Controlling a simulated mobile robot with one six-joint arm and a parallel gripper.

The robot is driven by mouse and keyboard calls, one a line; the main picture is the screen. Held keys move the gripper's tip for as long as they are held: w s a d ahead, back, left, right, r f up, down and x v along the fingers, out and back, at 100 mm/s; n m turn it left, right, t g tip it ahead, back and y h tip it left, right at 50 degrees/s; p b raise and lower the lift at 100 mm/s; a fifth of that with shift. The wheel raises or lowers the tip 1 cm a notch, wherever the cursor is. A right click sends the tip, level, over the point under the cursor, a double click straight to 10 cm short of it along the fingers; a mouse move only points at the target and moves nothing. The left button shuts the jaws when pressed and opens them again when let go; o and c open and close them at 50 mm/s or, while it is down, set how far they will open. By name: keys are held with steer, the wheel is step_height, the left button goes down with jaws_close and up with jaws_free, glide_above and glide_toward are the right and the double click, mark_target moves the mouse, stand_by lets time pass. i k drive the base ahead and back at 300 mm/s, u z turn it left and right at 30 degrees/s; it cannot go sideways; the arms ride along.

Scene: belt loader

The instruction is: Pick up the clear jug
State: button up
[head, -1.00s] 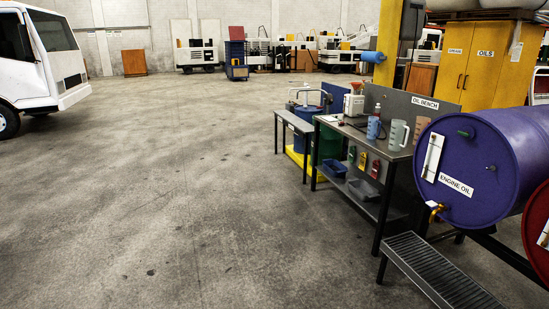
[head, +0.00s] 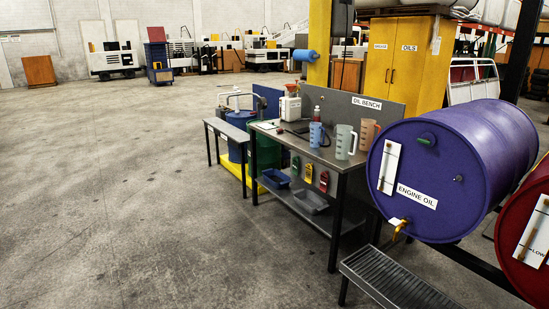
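The clear jug (head: 345,142) stands upright on the top of the oil bench (head: 352,165), near its right end. It looks pale and see-through, with a handle on its right side. A blue jug (head: 316,134) stands to its left and an orange jug (head: 369,133) to its right, slightly behind. My gripper does not show in the head view.
A purple engine oil drum (head: 465,165) lies right of the bench, above a grated drip tray (head: 395,281). A red drum (head: 520,240) is at the right edge. A lower side table (head: 226,130) adjoins the bench. Open concrete floor (head: 110,200) lies to the left.

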mark_target(344, 133)
steer(key=z, duration=0.3)
steer(key=i, duration=0.95)
steer(key=z, duration=0.25)
steer(key=k, duration=0.6)
steer(key=u, duration=0.5)
steer(key=i, duration=0.45)
steer(key=u, duration=0.9)
steer(key=i, duration=1.4)
steer(key=u, duration=0.1)
